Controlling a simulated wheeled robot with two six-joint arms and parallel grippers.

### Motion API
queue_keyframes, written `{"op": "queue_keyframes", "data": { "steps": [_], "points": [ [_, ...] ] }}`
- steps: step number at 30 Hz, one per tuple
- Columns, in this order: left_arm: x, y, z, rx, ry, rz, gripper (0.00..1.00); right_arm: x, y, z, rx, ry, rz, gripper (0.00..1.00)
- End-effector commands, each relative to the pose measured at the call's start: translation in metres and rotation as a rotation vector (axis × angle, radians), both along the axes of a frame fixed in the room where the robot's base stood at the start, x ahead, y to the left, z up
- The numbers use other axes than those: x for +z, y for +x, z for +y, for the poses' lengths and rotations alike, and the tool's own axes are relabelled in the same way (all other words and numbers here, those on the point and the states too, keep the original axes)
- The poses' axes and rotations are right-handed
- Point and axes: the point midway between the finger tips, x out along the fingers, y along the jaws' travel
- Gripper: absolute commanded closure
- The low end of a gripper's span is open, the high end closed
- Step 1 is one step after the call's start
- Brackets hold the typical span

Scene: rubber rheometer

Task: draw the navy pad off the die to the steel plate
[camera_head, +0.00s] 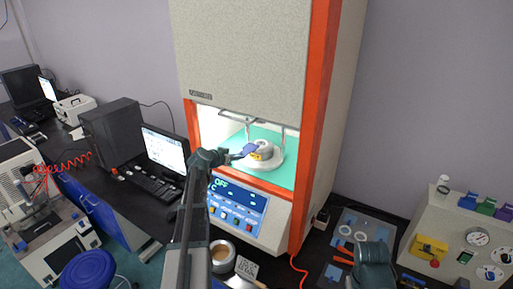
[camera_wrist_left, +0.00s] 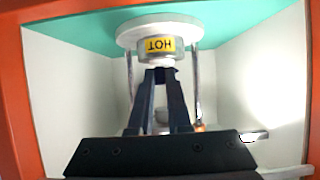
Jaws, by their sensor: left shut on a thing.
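The die (camera_head: 264,151), a pale round block with a yellow HOT label, stands on a round white platen (camera_head: 268,164) inside the open chamber. The navy pad (camera_head: 249,148) shows as a small blue patch at the die's left side. My left gripper (camera_head: 240,155) reaches into the chamber and is shut on the pad. In the left wrist view its fingers (camera_wrist_left: 164,74) come together right by the die (camera_wrist_left: 152,52), and a small dark bit shows between the tips. Most of the pad is hidden. I cannot make out the steel plate for certain.
The orange chamber frame (camera_head: 312,130) and the control panel (camera_head: 238,208) bound the opening. Thin metal posts (camera_wrist_left: 196,75) stand around the platen. On the bench, a round tin (camera_head: 222,255) stands in front, and a grey-blue sheet (camera_head: 372,222) with white rings lies at right.

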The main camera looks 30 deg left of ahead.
Motion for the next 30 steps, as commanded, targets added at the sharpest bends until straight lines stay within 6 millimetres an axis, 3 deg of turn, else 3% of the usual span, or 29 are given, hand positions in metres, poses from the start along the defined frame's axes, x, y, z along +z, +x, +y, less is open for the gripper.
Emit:
{"op": "queue_keyframes", "data": {
  "steps": [30],
  "points": [
    [0.0, -0.059, 0.004, 0.001, 0.0, 0.0, 1.0, 0.0, 0.0, 0.0, 0.0, 0.0, 0.0, 0.5]
  ]
}}
